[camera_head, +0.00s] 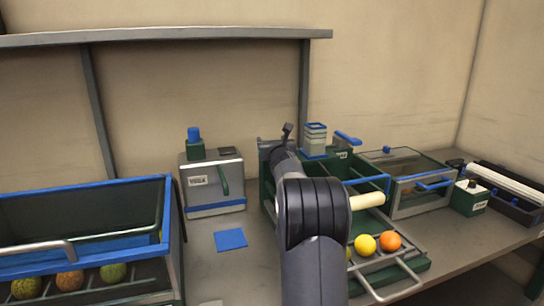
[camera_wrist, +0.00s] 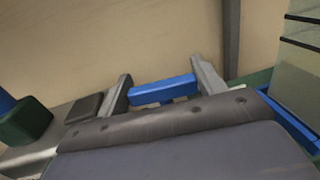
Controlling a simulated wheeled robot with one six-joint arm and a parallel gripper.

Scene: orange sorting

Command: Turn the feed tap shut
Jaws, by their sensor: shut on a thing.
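My gripper (camera_wrist: 162,78) is shut on a blue bar-shaped handle (camera_wrist: 163,91), which looks like the feed tap's. The bar spans the gap between the two grey fingers in the wrist view and lies nearly level there. In the head view my gripper (camera_head: 287,132) is at the back of the bench, just left of a stacked tower (camera_head: 315,138). My arm hides the handle and the tap's body in that view. How far the tap is turned cannot be told.
A grey box machine (camera_head: 212,182) stands left of my arm, with a blue square (camera_head: 230,239) on the bench before it. Right of my arm is a green tray with oranges (camera_head: 390,240), then a clear-sided box (camera_head: 420,185). A blue-rimmed crate (camera_head: 85,193) fills the left front.

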